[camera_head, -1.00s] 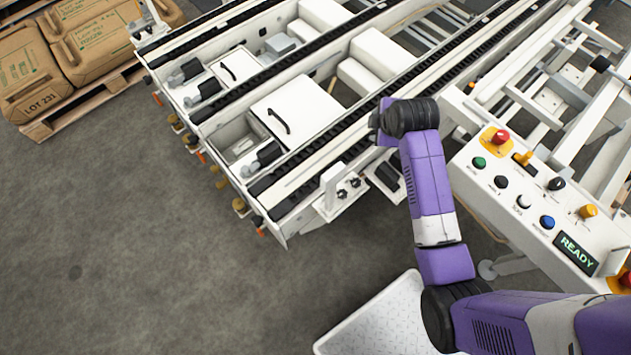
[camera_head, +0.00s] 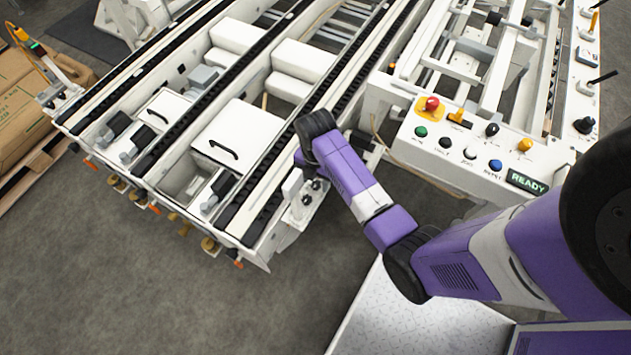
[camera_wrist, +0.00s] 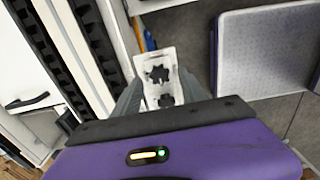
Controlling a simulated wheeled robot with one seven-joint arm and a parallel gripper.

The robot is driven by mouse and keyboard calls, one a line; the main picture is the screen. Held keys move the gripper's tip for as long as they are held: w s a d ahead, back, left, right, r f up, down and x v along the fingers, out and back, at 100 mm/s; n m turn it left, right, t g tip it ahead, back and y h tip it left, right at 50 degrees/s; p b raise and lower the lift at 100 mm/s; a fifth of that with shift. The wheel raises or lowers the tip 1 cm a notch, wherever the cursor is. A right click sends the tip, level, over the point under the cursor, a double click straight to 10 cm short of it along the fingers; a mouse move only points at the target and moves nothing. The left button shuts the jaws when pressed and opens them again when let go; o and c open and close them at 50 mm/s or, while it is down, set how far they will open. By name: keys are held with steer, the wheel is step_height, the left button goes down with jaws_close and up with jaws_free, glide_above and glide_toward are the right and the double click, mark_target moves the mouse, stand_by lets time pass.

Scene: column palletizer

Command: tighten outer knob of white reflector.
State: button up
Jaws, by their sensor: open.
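The white reflector bracket (camera_head: 298,212) sticks out from the near side of the conveyor frame in the head view. It carries two black star knobs, one (camera_head: 317,184) nearer my arm and one (camera_head: 306,199) nearer the bracket's free end. In the wrist view the bracket (camera_wrist: 152,56) shows with one knob (camera_wrist: 158,74) higher in the picture and the other (camera_wrist: 166,100) lower, close to my gripper body. My gripper (camera_wrist: 161,78) is open, its grey fingers on either side of the bracket, with no visible grip on a knob. In the head view my arm hides the fingers.
A white control panel (camera_head: 460,172) with coloured buttons and a READY display (camera_head: 526,181) stands right of my arm. Black-railed conveyor lanes and a white lidded box (camera_head: 237,139) lie left. Grey floor (camera_head: 130,270) is open at the lower left.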

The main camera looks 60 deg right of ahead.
steer(key=shift+f, duration=0.65)
jaws_close()
